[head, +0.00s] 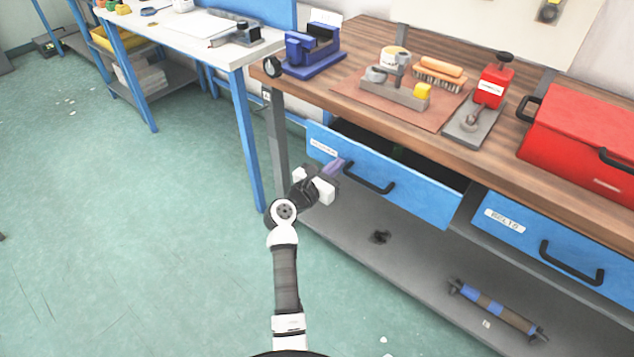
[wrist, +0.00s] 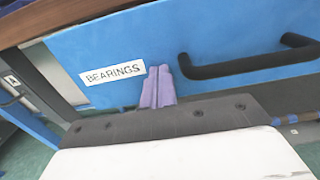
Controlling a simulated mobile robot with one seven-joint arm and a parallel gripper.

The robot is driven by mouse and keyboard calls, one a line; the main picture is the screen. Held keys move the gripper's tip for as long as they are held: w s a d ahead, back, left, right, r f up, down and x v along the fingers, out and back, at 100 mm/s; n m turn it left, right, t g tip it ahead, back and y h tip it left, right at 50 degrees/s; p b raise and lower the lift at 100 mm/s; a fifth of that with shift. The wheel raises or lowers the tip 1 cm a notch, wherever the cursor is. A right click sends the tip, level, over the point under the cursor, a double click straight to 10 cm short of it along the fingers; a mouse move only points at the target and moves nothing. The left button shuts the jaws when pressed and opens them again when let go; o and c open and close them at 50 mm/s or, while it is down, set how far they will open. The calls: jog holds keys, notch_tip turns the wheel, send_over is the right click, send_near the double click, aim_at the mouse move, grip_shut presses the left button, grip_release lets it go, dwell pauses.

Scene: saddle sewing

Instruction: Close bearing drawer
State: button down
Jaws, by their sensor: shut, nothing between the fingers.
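The blue bearing drawer (head: 405,190) hangs under the wooden bench and stands partly open, with its dark inside showing behind the front panel. In the wrist view its blue front (wrist: 225,45) carries a label reading BEARINGS (wrist: 112,73) and a black bar handle (wrist: 250,62). My gripper (head: 337,167) is at the left part of the drawer front, between label and handle. Its purple fingers (wrist: 157,88) are shut with nothing between them. The tips are at or very near the panel; I cannot tell whether they touch it.
A closed blue drawer labelled BELTS (head: 550,245) sits to the right. The bench top (head: 455,125) holds a blue vise (head: 312,48), brushes and a red toolbox (head: 585,140). A lower grey shelf (head: 400,270) holds a roller (head: 497,310). Open green floor (head: 130,230) lies left.

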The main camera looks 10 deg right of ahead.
aim_at(351, 151)
jog(key=x, duration=0.6)
jog(key=shift+w+d, duration=0.1)
jog(key=shift+d, duration=0.05)
jog(key=shift+w+d+r, duration=0.15)
jog(key=shift+r, duration=0.1)
